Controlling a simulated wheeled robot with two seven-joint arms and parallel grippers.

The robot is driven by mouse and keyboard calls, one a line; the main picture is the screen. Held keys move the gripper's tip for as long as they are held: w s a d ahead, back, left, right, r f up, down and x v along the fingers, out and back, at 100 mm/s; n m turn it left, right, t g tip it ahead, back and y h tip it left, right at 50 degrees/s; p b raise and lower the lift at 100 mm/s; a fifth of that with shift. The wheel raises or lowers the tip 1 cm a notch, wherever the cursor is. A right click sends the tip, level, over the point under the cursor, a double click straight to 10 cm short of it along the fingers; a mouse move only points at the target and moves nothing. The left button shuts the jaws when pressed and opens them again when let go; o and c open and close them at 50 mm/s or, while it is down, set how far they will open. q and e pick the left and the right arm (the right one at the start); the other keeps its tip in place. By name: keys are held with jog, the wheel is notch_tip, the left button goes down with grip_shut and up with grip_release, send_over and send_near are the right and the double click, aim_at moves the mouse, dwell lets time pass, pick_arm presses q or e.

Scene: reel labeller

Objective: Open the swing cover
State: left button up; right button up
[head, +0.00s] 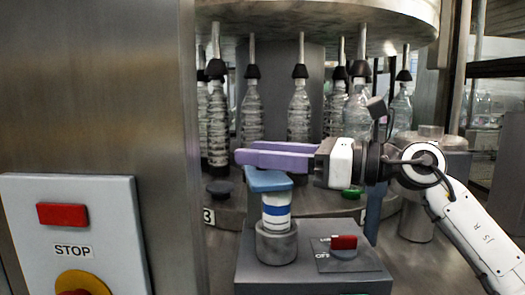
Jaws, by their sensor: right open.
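A flat blue plate (268,180) lies over the top of a white roll with a blue band (276,212). The roll stands upright in a grey round holder (276,245). I cannot tell for sure whether this plate is the swing cover. An upright blue panel (374,212) stands to the right, partly hidden behind my right arm. My right gripper (240,155) comes in from the right with its purple fingers pointing left, just above the blue plate in the picture. It is open with nothing seen between the fingers. I cannot tell whether it touches the plate. My left gripper is out of view.
A grey box with a red switch (343,242) stands at the front. Several bottles (300,110) hang in a round carousel behind. A steel wall (100,90) with a STOP panel (75,225) closes off the left. A green knob (352,192) is partly hidden.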

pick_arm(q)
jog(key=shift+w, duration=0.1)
pick_arm(e)
jog(key=shift+c, duration=0.7)
grip_shut()
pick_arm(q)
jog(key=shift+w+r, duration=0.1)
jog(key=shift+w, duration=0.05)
